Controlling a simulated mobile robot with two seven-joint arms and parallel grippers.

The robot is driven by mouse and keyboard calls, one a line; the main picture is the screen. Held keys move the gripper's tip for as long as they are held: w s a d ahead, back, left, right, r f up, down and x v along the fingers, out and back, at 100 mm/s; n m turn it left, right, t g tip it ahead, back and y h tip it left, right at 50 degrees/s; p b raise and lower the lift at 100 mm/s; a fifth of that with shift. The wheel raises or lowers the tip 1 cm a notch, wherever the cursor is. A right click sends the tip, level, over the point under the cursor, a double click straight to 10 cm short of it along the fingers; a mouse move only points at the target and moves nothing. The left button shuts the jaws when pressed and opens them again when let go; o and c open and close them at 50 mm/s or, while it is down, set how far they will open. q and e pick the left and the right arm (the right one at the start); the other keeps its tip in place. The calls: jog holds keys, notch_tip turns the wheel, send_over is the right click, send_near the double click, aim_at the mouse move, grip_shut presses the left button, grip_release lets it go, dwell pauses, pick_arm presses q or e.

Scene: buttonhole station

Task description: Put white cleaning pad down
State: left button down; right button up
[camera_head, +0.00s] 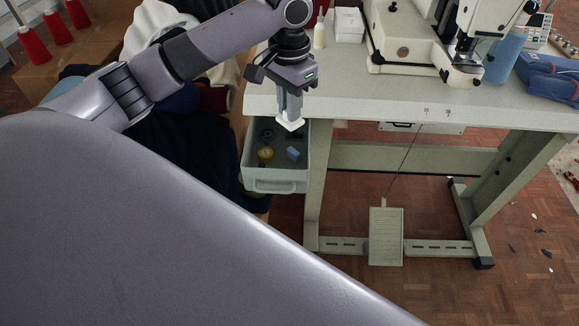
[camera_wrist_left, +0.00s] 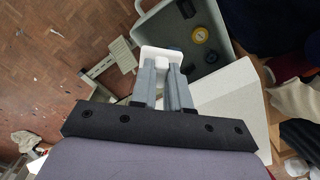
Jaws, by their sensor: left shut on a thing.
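The white cleaning pad (camera_head: 291,125) is held in my left gripper (camera_head: 290,110), which is shut on it. In the head view the pad hangs at the fingertips above the open grey drawer (camera_head: 275,187) at the table's left end. In the left wrist view the white pad (camera_wrist_left: 160,54) shows between the two grey fingers (camera_wrist_left: 164,75), with the drawer (camera_wrist_left: 222,62) beside and below it. The pad appears apart from the drawer floor. My right gripper is not in view.
The drawer holds a yellow round item (camera_head: 265,154), a blue block (camera_head: 293,153) and dark items. The white table (camera_head: 350,93) carries a sewing machine (camera_head: 405,40), a small bottle (camera_head: 319,36) and a white box (camera_head: 349,24). A foot pedal (camera_head: 386,236) is below.

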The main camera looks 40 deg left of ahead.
pick_arm(q)
notch_tip(320, 180, down, 14)
jog(key=shift+f+b, duration=0.1)
jog(key=shift+b, duration=0.95)
jog(key=shift+f, duration=0.95)
notch_tip(320, 180, down, 3)
jog(key=shift+f+b, duration=0.15)
jog(key=shift+b, duration=0.35)
jog(key=c, duration=1.4)
grip_release()
jog(key=shift+f, duration=0.1)
notch_tip(320, 180, up, 12)
jog(key=p, duration=0.2)
jog(key=shift+r, duration=0.2)
